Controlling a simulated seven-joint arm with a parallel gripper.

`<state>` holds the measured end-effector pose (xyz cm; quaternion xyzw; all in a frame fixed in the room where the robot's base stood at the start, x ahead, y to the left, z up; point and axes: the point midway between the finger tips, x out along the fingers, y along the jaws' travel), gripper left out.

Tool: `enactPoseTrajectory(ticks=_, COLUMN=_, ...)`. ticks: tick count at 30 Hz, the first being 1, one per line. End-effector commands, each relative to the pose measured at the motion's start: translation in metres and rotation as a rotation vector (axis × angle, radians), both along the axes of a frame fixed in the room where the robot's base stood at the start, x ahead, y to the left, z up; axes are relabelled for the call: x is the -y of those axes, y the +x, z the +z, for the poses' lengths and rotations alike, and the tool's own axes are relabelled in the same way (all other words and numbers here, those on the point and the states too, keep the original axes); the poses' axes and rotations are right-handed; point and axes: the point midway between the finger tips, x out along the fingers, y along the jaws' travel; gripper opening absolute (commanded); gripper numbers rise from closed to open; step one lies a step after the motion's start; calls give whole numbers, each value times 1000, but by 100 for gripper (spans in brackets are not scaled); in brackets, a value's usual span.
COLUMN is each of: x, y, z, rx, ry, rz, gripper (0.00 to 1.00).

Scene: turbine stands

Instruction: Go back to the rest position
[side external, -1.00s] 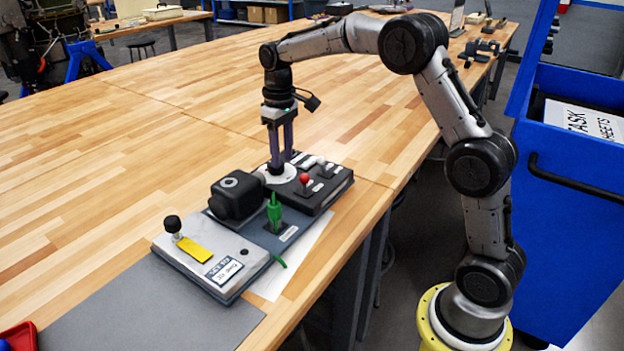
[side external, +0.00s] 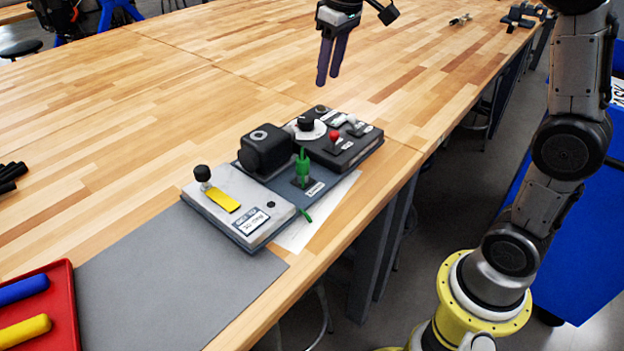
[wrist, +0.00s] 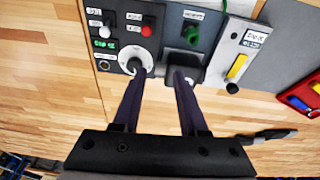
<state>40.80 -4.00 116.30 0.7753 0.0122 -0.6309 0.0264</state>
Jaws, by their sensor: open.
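My gripper (side external: 329,62) is in the upper middle of the side view, empty and raised well above the table. Its two dark fingers point down and stand a little apart; they also show in the wrist view (wrist: 156,82). Below and in front of it is the turbine stand's control set. The black panel (side external: 362,150) carries a white dial with a black knob (side external: 306,125), a red-topped lever (side external: 335,137) and pale-tipped switches. Beside it are a black box (side external: 265,150), a green handle (side external: 303,168) and a grey box (side external: 238,222) with a yellow strip. No finger touches them.
A red tray (side external: 62,300) with a blue and a yellow handle lies at the lower left. A grey mat (side external: 150,275) lies by the control set. Black rods (side external: 10,175) lie at the left edge. The wooden table (side external: 150,120) is largely clear behind.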

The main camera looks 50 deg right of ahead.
Motion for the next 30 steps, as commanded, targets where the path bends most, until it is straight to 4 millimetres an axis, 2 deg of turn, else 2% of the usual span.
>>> enactPoseTrajectory(ticks=1, x=-6, y=-22, z=12, rx=33, ry=-3, rz=7, gripper=42)
enactPoseTrajectory(ticks=3, x=-14, y=-50, z=22, rx=72, ry=-5, rz=12, gripper=42)
enactPoseTrajectory(ticks=7, x=-25, y=-103, z=29, rx=146, ry=-5, rz=19, gripper=42)
enactPoseTrajectory(ticks=11, x=-33, y=-156, z=20, rx=213, ry=-1, rz=18, gripper=42)
enactPoseTrajectory(ticks=15, x=-38, y=-207, z=-9, rx=271, ry=9, rz=11, gripper=42)
enactPoseTrajectory(ticks=19, x=-40, y=-235, z=-40, rx=292, ry=18, rz=-6, gripper=42)
enactPoseTrajectory(ticks=24, x=-40, y=-247, z=-71, rx=272, ry=26, rz=-31, gripper=42)
enactPoseTrajectory(ticks=30, x=-40, y=-244, z=-71, rx=288, ry=33, rz=-49, gripper=42)
